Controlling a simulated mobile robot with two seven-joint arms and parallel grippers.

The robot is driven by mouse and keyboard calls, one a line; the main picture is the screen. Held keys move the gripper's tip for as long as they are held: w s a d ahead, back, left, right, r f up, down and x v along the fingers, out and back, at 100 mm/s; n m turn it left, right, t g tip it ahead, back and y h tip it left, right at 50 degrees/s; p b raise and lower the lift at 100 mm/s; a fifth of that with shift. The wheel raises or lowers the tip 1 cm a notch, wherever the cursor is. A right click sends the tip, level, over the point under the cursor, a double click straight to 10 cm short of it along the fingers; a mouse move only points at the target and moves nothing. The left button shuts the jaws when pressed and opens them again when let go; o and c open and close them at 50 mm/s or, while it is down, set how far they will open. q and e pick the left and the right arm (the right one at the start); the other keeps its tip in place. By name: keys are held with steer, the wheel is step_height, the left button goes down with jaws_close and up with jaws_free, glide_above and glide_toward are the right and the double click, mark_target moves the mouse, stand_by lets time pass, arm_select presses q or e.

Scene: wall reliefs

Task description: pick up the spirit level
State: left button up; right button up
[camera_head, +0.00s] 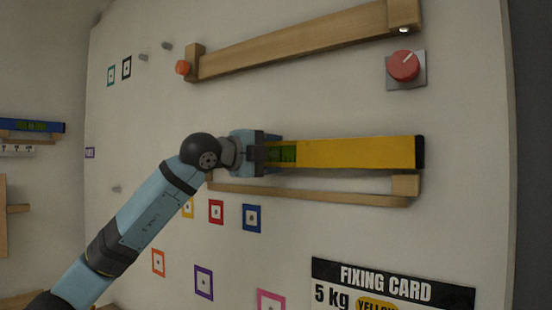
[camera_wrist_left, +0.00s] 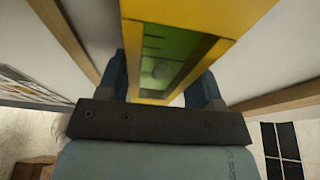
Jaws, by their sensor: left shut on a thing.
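The spirit level (camera_head: 355,153) is a long yellow bar with a black end cap on the right and a green window near its left part. It lies nearly level just above a wooden ledge on the wall. My left gripper (camera_head: 278,152) is shut on it at the green window. In the left wrist view the yellow body (camera_wrist_left: 200,12) and green window (camera_wrist_left: 165,55) pass between the fingers of my left gripper (camera_wrist_left: 168,90). Whether the level touches the ledge, I cannot tell. My right gripper is not in view.
The wooden ledge (camera_head: 310,191) runs below the level. A sloping wooden rail (camera_head: 300,45) with an orange knob (camera_head: 182,68) is above. A red dial (camera_head: 403,66) is at upper right. A fixing card (camera_head: 390,285) and several coloured square markers are below. Another blue level (camera_head: 32,126) is far left.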

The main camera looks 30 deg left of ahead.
arm_select(q)
steer(key=shift+r, duration=0.15)
steer(key=shift+s+a+b, duration=0.15)
steer(key=shift+s+b, duration=1.15)
steer(key=shift+s, duration=0.6)
steer(key=b, duration=0.5)
glide_toward(276, 154)
steer(key=shift+s+d+r, duration=0.1)
steer(key=shift+s+d, duration=0.15)
steer(key=shift+s, duration=0.7)
steer(key=shift+s+d, duration=0.25)
steer(key=shift+s, duration=0.7)
steer(key=shift+s+d, duration=0.25)
steer(key=shift+s, duration=0.65)
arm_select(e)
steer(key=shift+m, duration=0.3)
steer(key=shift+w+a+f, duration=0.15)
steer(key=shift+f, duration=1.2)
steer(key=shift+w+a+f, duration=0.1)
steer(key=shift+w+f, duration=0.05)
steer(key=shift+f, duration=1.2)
